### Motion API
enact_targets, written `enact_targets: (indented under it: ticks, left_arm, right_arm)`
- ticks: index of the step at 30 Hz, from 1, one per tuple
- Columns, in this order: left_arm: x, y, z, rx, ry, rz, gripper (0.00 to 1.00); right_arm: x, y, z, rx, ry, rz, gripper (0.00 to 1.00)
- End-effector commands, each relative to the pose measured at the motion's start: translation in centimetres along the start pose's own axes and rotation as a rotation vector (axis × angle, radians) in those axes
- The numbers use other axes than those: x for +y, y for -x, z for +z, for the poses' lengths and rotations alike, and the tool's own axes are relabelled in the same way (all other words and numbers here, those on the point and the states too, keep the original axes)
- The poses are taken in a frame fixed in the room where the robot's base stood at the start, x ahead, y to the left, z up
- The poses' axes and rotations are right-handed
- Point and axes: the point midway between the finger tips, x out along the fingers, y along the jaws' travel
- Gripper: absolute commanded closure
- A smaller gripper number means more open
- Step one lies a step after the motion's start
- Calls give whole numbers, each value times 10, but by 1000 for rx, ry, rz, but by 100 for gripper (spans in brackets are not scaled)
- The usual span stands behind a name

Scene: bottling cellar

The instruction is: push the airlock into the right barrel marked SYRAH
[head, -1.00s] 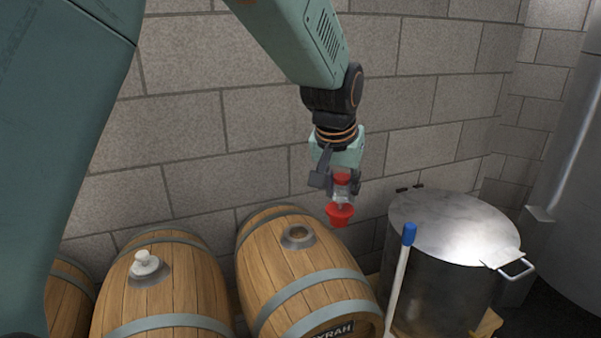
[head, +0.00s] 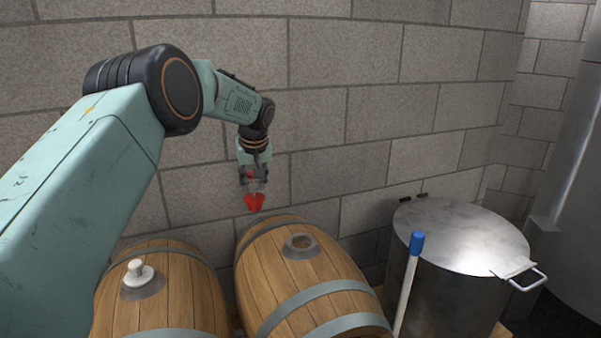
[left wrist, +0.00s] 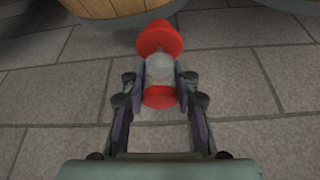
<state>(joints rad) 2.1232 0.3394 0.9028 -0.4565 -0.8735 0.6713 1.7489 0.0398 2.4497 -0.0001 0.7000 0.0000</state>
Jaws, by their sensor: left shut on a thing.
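The airlock, clear with red ends, is held by my left gripper (head: 254,183). Its red lower end (head: 254,202) hangs down in the head view, beyond the far end of the barrels. In the left wrist view the airlock (left wrist: 160,70) sits between both fingers of the left gripper (left wrist: 160,82). The right barrel (head: 290,270) lies on its side with an open, empty bunghole (head: 300,245) on top. The airlock is left of that hole and apart from it. The barrel's SYRAH label is out of frame now. My right gripper is not in view.
A second barrel (head: 185,300) with a white bung (head: 138,272) lies to the left. A lidded steel pot (head: 460,250) stands to the right. A blue-tipped white rod (head: 408,280) rises between pot and barrel. A block wall (head: 340,120) is behind.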

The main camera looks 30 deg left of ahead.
Motion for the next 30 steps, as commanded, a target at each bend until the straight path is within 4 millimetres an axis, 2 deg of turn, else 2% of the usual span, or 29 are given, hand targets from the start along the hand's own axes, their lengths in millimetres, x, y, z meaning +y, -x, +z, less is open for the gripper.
enact_targets:
  ticks: [1, 5, 8, 12, 18, 24, 30]
  left_arm:
    - [0, 10, -3, 1, -5, 1, 100]
    - [12, 23, 6, 4, -48, 19, 100]
    - [27, 39, 19, 5, -105, 44, 100]
    - [48, 66, 47, 6, -201, 83, 100]
    - [68, 107, 90, 5, -332, 138, 100]
    - [73, 136, 124, 1, -419, 176, 100]
    - [74, 144, 137, 0, -450, 192, 100]
  right_arm:
    - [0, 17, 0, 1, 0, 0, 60]
    - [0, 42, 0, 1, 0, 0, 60]
    - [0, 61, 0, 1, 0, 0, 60]
    - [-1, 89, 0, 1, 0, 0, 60]
    - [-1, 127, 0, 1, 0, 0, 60]
    - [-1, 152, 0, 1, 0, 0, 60]
    - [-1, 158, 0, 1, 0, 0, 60]
